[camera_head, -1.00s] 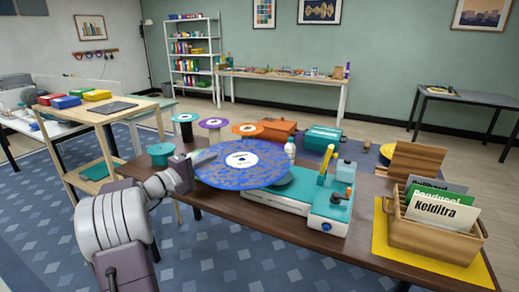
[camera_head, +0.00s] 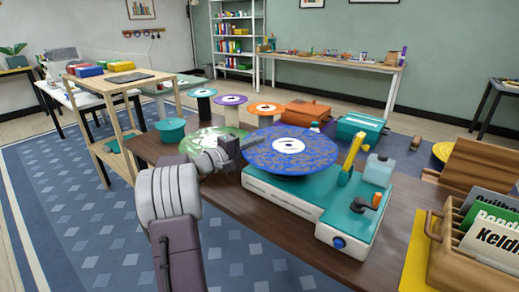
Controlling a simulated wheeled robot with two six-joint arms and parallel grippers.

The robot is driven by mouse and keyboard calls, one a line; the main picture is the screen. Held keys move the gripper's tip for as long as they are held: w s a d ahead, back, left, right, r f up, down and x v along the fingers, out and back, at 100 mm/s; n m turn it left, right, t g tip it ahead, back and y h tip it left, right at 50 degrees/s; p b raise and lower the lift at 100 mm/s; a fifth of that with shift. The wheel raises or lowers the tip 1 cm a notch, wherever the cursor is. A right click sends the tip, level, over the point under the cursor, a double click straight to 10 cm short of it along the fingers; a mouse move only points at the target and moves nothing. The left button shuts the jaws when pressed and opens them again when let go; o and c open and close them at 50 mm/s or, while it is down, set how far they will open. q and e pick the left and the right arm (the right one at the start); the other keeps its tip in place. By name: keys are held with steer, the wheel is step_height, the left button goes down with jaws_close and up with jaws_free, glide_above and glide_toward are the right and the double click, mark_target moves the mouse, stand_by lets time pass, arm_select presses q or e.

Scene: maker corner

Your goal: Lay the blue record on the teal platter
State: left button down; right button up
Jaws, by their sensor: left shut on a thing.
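The blue record (camera_head: 312,160), with a white label, is level over the left part of the teal and white record player (camera_head: 300,200). My left gripper (camera_head: 238,148) is shut on the record's left edge. The record hides nearly all of the teal platter, and I cannot tell whether the two touch. The yellow tonearm (camera_head: 352,150) stands to the right of the record, apart from it. My right gripper is not in view.
A green patterned disc (camera_head: 190,144) lies behind my left gripper. Stands with teal (camera_head: 203,92), purple (camera_head: 230,99) and orange (camera_head: 265,107) discs are at the back. A wooden crate of sleeves (camera_head: 450,262) is at the right. Bare tabletop (camera_head: 270,225) shows in front of the player.

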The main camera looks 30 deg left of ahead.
arm_select(q)
steer(key=shift+s+f, duration=0.2)
steer(key=shift+f+b, duration=1.55)
steer(key=shift+f, duration=1.05)
steer(key=shift+b, duration=0.45)
steer(key=shift+b, duration=0.4)
steer(key=shift+f+b, duration=0.6)
steer(key=shift+b, duration=0.1)
